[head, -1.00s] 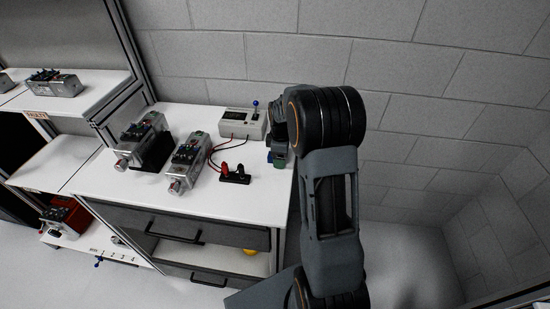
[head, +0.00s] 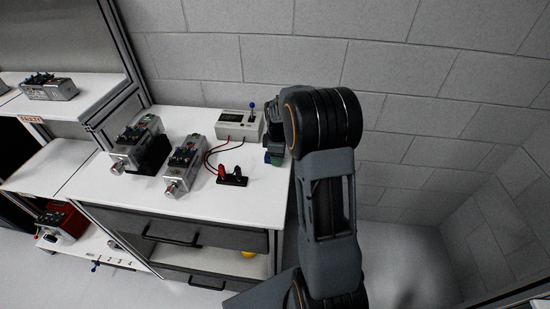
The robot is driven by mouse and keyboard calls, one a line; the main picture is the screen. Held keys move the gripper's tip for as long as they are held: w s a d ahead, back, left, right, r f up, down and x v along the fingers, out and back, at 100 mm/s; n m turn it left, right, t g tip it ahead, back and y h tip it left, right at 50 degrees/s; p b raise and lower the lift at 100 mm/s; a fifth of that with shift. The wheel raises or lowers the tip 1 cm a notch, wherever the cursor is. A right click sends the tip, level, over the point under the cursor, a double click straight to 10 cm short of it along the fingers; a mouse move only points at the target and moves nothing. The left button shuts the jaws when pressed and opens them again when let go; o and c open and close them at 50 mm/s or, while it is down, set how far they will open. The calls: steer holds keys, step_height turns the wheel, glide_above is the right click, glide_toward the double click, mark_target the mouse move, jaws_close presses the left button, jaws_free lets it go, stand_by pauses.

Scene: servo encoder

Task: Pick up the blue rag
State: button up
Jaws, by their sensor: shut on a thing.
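A small patch of blue, the blue rag (head: 267,157), shows at the right end of the white bench top. It sits at the lower end of my gripper (head: 273,153), with a bit of green right beside it. My gripper is shut on the rag. The dark wrist joint of my arm covers part of the gripper, and most of the rag is hidden. I cannot tell whether the rag is clear of the bench top.
A white meter box (head: 240,125) with a blue-tipped lever stands just left of my gripper. Red and black leads run to a black terminal block (head: 232,179). Two metal servo units (head: 184,163) (head: 138,148) stand further left. The front right bench top is clear.

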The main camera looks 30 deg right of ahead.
steer(key=shift+r, duration=0.5)
steer(key=s+a+r+b, duration=0.2)
steer(key=s+a+r, duration=0.1)
steer(key=s+r, duration=0.8)
steer(key=s, duration=0.2)
steer(key=shift+s+r, duration=0.25)
steer(key=shift+s, duration=0.1)
steer(key=shift+a, duration=0.1)
